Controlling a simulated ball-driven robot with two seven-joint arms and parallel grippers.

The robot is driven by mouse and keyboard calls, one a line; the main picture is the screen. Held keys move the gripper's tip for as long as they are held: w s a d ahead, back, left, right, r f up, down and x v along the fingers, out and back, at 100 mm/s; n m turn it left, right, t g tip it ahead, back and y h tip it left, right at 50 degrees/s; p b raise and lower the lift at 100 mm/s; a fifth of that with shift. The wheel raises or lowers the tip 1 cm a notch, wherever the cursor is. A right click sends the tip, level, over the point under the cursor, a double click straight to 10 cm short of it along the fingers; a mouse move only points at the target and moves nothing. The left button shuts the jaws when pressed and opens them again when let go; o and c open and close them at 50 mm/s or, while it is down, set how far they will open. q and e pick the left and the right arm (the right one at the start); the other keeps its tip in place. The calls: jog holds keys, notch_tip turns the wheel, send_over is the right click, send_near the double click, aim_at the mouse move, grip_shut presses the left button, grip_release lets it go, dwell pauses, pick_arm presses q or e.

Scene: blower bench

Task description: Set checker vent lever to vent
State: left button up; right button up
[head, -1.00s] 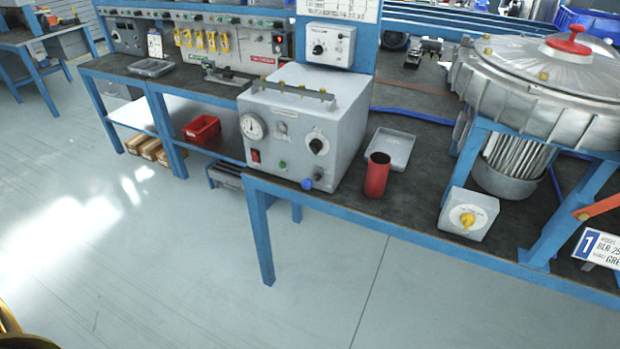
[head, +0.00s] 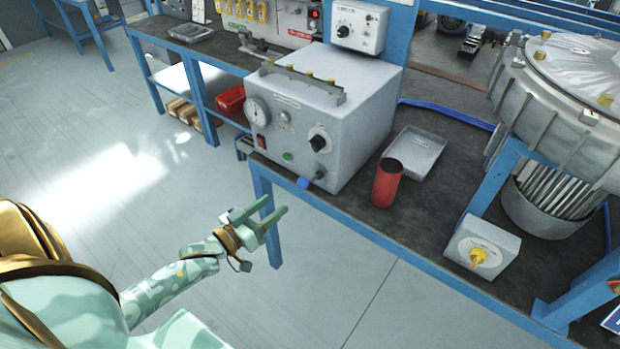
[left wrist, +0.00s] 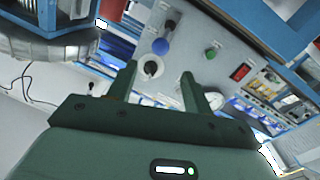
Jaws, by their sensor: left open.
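The checker (head: 345,125) is a grey box on the bench, with a gauge (head: 257,111), a black knob on a white dial (head: 319,141), a green button (head: 287,156), a red switch (head: 261,142), a blue knob (head: 303,183) and a small black knob or lever (head: 320,175). I cannot read which one is the vent lever. My left gripper (head: 276,206) is open and empty, in front of and below the checker's face, apart from it. In the left wrist view, the dial (left wrist: 152,68) shows between the fingers, with the blue knob (left wrist: 160,46) above. My right gripper is not in view.
A red cup (head: 387,183) and a grey tray (head: 415,152) stand right of the checker. A switch box with a yellow knob (head: 480,255) and a large blower (head: 560,95) are farther right. The blue bench edge (head: 370,235) runs below the checker; open floor lies in front.

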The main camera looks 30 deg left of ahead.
aim_at(308, 180)
pick_arm(q)
jog(key=w+b, duration=0.1)
jog(key=w, duration=0.3)
jog(key=w+d, duration=0.1)
jog(key=w, duration=0.3)
jog(key=w+d+b, duration=0.1)
jog(key=w, duration=0.2)
jog(key=shift+w+d+f+b, duration=0.1)
jog(key=shift+w+f+b, duration=0.1)
jog(key=shift+w+b, duration=0.15)
jog(key=shift+w+d+r, duration=0.1)
jog(key=shift+w+d, duration=0.05)
jog(key=shift+w, duration=0.6)
grip_shut()
